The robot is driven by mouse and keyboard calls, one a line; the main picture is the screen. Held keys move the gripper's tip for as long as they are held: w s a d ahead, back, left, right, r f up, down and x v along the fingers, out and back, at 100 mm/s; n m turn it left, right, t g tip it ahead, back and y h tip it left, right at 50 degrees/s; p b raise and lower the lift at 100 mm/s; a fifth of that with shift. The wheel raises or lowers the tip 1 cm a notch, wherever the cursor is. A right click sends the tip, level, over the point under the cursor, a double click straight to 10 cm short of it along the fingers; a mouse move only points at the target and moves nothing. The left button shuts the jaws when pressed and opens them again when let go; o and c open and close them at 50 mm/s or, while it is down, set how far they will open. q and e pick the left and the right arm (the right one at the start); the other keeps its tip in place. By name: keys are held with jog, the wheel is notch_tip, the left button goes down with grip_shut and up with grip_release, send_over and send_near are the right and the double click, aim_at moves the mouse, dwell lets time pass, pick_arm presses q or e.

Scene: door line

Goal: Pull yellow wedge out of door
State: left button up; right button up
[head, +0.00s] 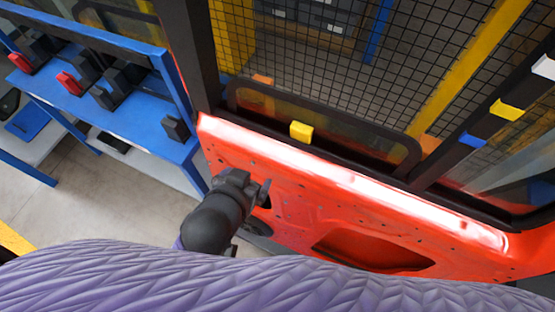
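A yellow wedge (301,132) sticks up in the gap at the top edge of the red door panel (300,180), against the lower bar of the black window frame. My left gripper (266,192) is dark grey and sits over the red panel, below and left of the wedge and apart from it. Its fingers are small and seen at an angle, so their opening is unclear. I see nothing held in it. My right gripper is not in view.
A blue rack (130,122) with black and red parts stands at the left. White (544,67), yellow (507,110) and blue (472,140) blocks sit along a dark frame at the right. Black mesh (330,60) stands behind the door. Bare floor shows at the lower left.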

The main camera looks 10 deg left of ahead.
aim_at(300, 137)
pick_arm(q)
jog(key=w+d+r+m+t+h, duration=0.1)
jog(key=w+d+r+t+h, duration=0.15)
jog(key=d, duration=0.35)
jog(key=shift+t, duration=0.35)
jog(key=b+x, duration=0.2)
jog(key=x, duration=0.8)
jog(key=shift+s+f, duration=0.15)
jog(key=shift+f, duration=0.05)
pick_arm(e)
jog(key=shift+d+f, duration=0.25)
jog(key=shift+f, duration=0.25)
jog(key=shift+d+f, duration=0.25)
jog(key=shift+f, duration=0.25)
